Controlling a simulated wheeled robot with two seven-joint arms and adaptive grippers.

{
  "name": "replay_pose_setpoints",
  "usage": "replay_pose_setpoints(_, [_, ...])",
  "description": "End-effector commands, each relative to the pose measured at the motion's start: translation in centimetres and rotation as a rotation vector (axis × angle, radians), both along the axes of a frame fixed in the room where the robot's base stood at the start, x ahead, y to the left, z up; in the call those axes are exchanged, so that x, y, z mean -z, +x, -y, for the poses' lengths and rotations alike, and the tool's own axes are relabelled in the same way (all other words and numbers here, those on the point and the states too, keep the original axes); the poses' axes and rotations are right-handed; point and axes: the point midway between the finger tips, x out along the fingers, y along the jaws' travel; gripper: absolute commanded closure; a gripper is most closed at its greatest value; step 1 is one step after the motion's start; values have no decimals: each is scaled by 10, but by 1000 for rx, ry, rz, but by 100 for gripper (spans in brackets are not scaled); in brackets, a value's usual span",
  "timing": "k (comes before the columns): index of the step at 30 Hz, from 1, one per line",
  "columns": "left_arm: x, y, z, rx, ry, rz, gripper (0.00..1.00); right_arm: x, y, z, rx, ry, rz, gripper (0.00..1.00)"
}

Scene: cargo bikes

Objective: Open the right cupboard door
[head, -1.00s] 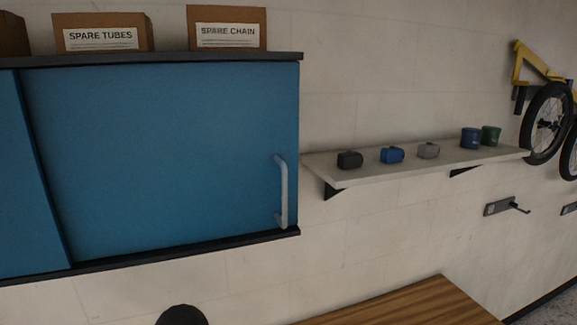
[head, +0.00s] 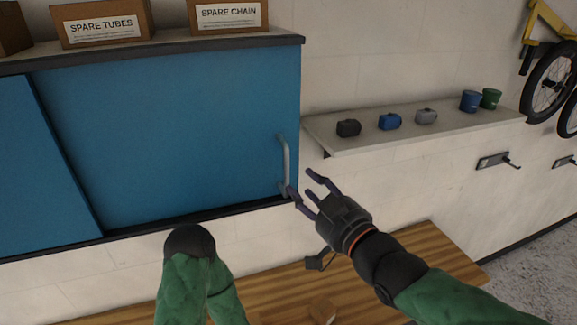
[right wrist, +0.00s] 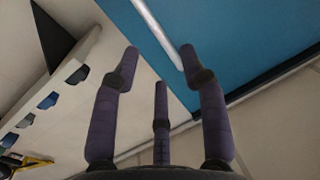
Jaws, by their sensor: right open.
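The blue right cupboard door (head: 170,130) is a flat panel that looks closed, with the left panel (head: 45,165) partly beside it. Its pale vertical bar handle (head: 286,160) is near its right edge. My right gripper (head: 302,183) is open and empty, with its fingers by the handle's lower end. In the right wrist view, the handle (right wrist: 157,32) and door (right wrist: 245,45) lie beyond the open fingers (right wrist: 160,58). The handle's end shows near one fingertip; I cannot tell if they touch. My left gripper is out of view.
Boxes labelled spare tubes (head: 102,22) and spare chain (head: 226,14) stand on the cupboard top. A wall shelf (head: 365,140) with small items and two cups is to the right. A wooden bench (head: 430,255) lies below. A bike wheel (head: 550,95) hangs at far right.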

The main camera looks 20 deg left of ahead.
Motion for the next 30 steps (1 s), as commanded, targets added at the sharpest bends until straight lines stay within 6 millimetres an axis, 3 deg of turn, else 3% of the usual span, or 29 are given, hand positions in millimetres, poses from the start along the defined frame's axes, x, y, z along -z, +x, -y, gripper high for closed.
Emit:
replay_pose_setpoints(12, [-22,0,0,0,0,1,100,-1,43,-43,0,-1,-2,56])
replay_pose_setpoints(28, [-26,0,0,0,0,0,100,0,53,-53,1,0,0,56])
replay_pose_setpoints(30, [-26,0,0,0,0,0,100,0,53,-53,1,0,0,76])
